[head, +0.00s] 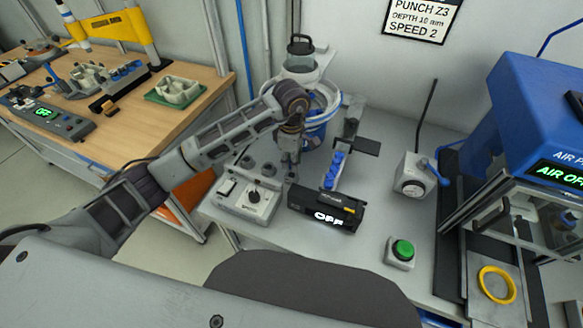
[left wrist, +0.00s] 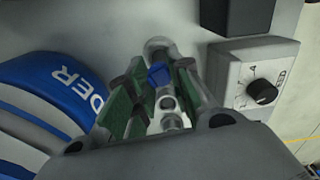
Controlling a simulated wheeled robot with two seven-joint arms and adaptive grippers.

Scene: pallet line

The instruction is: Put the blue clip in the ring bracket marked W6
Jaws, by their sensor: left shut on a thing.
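My left gripper (head: 287,168) points down over the bench, beside the feeder bowl and above the back of a grey knob box. In the left wrist view its green-padded fingers (left wrist: 155,98) are closed on a small blue clip (left wrist: 158,74), which shows between the fingertips. In the head view the held clip is too small or hidden to make out. More blue clips (head: 334,168) lie in the feeder track. No W6 marking is readable, and I cannot tell which part is that ring bracket. My right gripper is not in view.
The blue-and-white feeder bowl (head: 318,108) stands behind the gripper. The grey knob box (head: 245,200), a black display reading OFF (head: 325,212), a dial box (head: 412,178) and a green button (head: 402,250) are nearby. A blue press (head: 530,120) stands right, with a yellow ring (head: 497,285).

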